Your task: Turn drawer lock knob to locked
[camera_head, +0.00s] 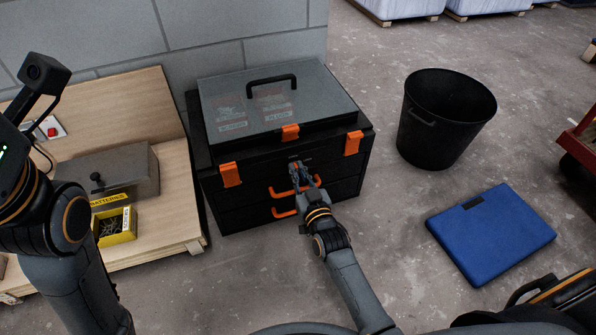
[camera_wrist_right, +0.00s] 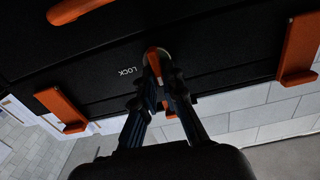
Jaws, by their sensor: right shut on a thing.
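The black tool chest (camera_head: 345,187) has a grey see-through lid, orange latches and orange drawer handles (camera_head: 285,212). My right gripper (camera_head: 302,178) reaches its front just above the upper drawer handle. In the right wrist view my right gripper (camera_wrist_right: 166,82) is shut on the orange drawer lock knob (camera_wrist_right: 153,58), with its fingers on either side. The white word LOCK (camera_wrist_right: 128,71) appears upside down left of the knob. The fingers partly cover the knob, so its exact angle is hard to tell. My left arm shows at the left, but its fingers are outside the picture.
A wooden bench (camera_head: 160,225) left of the chest holds a grey box (camera_head: 130,172) and a yellow batteries bin (camera_head: 117,226). A black bucket (camera_head: 435,135) and a blue case (camera_head: 490,235) are on the floor at right. The floor between chest and case is clear.

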